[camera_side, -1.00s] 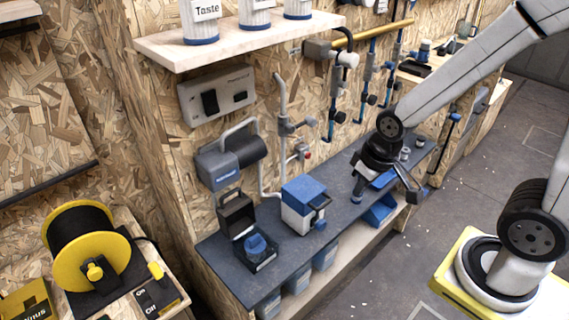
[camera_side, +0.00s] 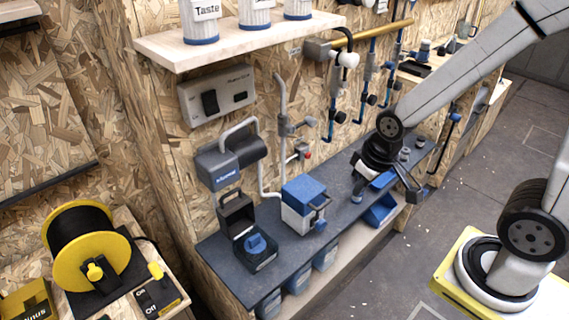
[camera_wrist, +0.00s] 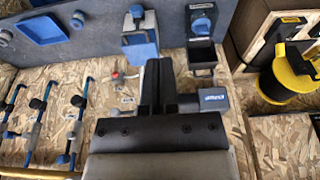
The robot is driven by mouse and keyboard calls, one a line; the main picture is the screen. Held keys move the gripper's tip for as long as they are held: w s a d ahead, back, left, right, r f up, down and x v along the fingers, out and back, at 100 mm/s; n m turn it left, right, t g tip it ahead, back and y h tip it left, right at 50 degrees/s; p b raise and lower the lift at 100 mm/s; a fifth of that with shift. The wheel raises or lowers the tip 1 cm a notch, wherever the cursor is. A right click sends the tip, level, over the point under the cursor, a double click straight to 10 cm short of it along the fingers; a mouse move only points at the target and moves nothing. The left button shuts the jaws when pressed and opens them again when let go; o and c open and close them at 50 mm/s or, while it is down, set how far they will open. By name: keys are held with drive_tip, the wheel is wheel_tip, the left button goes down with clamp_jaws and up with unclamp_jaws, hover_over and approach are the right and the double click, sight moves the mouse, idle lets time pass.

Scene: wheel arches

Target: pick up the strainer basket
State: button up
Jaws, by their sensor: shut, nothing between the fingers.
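I cannot tell for certain which thing is the strainer basket. One candidate is the open black box with a blue insert (camera_side: 255,243) at the left end of the dark bench. It also shows in the wrist view (camera_wrist: 203,35), at the top right of centre.
A white box with a blue lid (camera_side: 305,204) stands mid-bench. Behind it, a grey pipe (camera_side: 283,120) and a blue-grey handled unit (camera_side: 228,160) are on the wooden wall. A shelf (camera_side: 240,40) with cups juts out above. A yellow reel (camera_side: 85,245) is at lower left.

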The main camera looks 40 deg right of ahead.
drive_tip(key=o, duration=1.3)
drive_tip(key=t, duration=0.7)
hover_over(257, 239)
drive_tip(key=s+d, duration=0.2)
drive_tip(key=s, duration=0.2)
wheel_tip(257, 239, down, 19)
drive_tip(key=f, duration=0.2)
drive_tip(key=a+f+t, duration=0.1)
drive_tip(key=f, duration=0.1)
drive_tip(key=a+f+t, duration=0.1)
drive_tip(key=f, duration=0.1)
drive_tip(key=shift+s+f, duration=0.1)
drive_tip(key=shift+s+f+t, duration=0.2)
drive_tip(key=shift+f+t, duration=0.1)
drive_tip(key=shift+f, duration=0.2)
